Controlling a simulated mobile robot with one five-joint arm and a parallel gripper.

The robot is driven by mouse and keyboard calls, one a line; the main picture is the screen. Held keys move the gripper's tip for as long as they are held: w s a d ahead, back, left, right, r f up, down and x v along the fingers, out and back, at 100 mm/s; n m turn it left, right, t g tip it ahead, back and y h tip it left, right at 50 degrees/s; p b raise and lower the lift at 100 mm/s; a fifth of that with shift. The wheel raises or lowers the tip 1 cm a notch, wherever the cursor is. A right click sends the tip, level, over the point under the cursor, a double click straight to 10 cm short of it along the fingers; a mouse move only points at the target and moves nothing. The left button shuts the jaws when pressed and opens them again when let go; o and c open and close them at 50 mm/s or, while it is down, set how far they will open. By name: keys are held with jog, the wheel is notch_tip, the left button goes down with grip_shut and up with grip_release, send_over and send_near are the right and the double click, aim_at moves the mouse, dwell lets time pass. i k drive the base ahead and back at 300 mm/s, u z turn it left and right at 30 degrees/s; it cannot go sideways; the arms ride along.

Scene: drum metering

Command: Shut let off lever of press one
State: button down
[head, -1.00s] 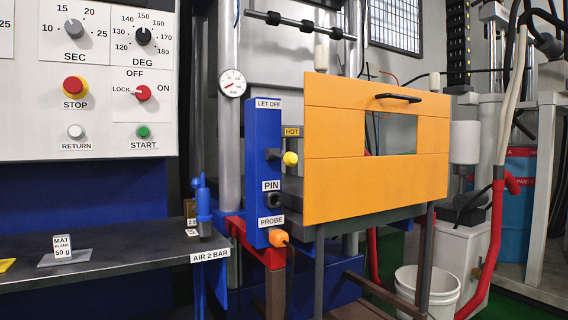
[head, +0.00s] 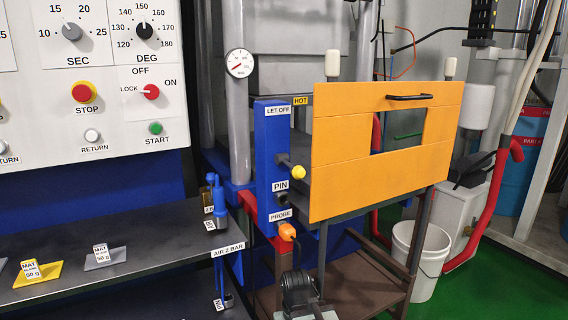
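The let off lever (head: 298,172) is a short dark rod with a yellow ball knob. It sticks out from the blue post (head: 270,135) below the LET OFF label (head: 278,111), sloping slightly down to the right.
The orange guard (head: 375,185) with a black handle stands right of the lever. An orange probe plug (head: 287,231) with a cable is under it. A dark shelf (head: 150,240) with labelled mats, a control panel (head: 60,125) and a white bucket (head: 420,250) surround the post.

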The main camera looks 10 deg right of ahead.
aim_at(298, 172)
jog(key=u, duration=0.05)
jog(key=k, duration=0.5)
jog(key=u, duration=1.7)
jog(key=i, duration=0.2)
jog(key=u, duration=0.45)
